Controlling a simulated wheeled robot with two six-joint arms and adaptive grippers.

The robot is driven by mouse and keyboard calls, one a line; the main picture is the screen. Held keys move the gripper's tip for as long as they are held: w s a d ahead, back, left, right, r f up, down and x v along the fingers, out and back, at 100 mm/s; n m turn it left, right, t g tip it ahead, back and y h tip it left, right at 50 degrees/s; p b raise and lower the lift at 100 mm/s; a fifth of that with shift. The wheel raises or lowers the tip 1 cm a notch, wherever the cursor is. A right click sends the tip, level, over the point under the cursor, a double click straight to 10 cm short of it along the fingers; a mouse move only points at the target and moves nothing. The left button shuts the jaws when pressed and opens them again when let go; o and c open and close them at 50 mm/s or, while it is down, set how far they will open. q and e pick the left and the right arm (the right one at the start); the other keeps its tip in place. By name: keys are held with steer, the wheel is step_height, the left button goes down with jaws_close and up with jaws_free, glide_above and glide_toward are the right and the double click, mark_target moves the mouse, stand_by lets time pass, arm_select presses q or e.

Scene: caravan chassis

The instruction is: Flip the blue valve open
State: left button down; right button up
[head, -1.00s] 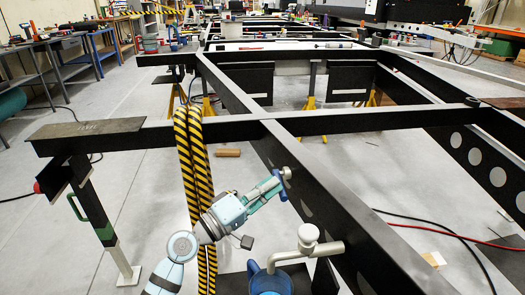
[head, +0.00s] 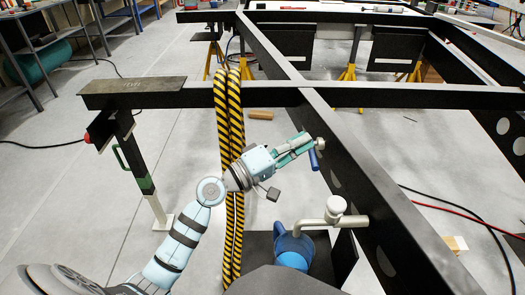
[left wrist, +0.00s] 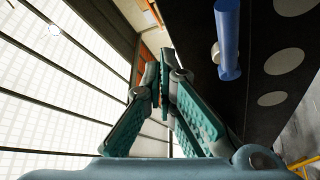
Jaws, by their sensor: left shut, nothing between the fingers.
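The blue valve handle (head: 314,159) hangs downward from a pale round fitting (head: 320,143) on the side of the black chassis beam. My left gripper (head: 304,142) is shut and empty, its tips close beside the upper part of the handle on its left. In the left wrist view the blue handle (left wrist: 228,45) runs up and down in the picture, to the right of my shut fingers (left wrist: 163,72), with a visible gap between. From the head view I cannot tell whether the tips touch it. My right gripper is not in view.
Red and black cables (head: 470,220) lie on the floor at right.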

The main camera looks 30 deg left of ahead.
arm_select(q)
steer(key=s+a+f+b, duration=0.3)
steer(key=s+a+f, duration=0.1)
steer(key=a, duration=0.3)
steer(key=shift+a+f, duration=0.3)
steer(key=shift+f, duration=0.35)
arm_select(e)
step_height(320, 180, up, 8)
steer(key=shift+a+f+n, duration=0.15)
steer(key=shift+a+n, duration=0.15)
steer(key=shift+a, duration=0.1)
